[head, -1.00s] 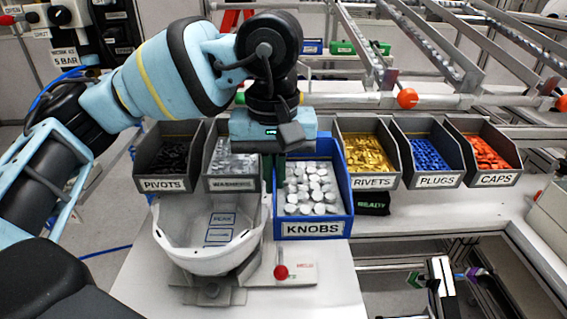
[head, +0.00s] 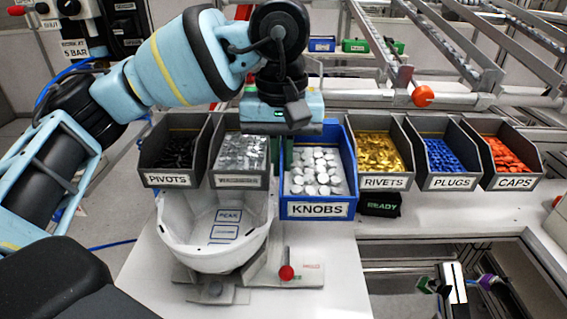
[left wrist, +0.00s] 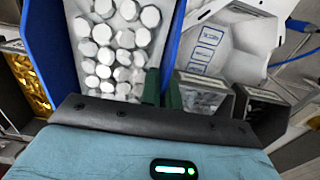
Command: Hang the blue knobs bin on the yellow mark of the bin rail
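The blue knobs bin (head: 319,209), full of white knobs, is between the washers bin and the rivets bin in the head view. Its front sits nearer to me than the fronts of its neighbours. My left gripper (head: 280,145) is over its back left part. In the left wrist view, the green fingers (left wrist: 161,90) stand on both sides of the bin's blue side wall (left wrist: 188,30), closed on it. The bin rail's yellow mark cannot be made out; the bin and gripper cover that stretch. My right gripper is not in view.
Grey bins of pivots (head: 168,180), washers (head: 240,182), rivets (head: 386,183), plugs (head: 452,183) and caps (head: 515,183) stand in a row. A white helmet shell (head: 213,240) sits in front, with a red-knobbed lever (head: 287,272) beside it.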

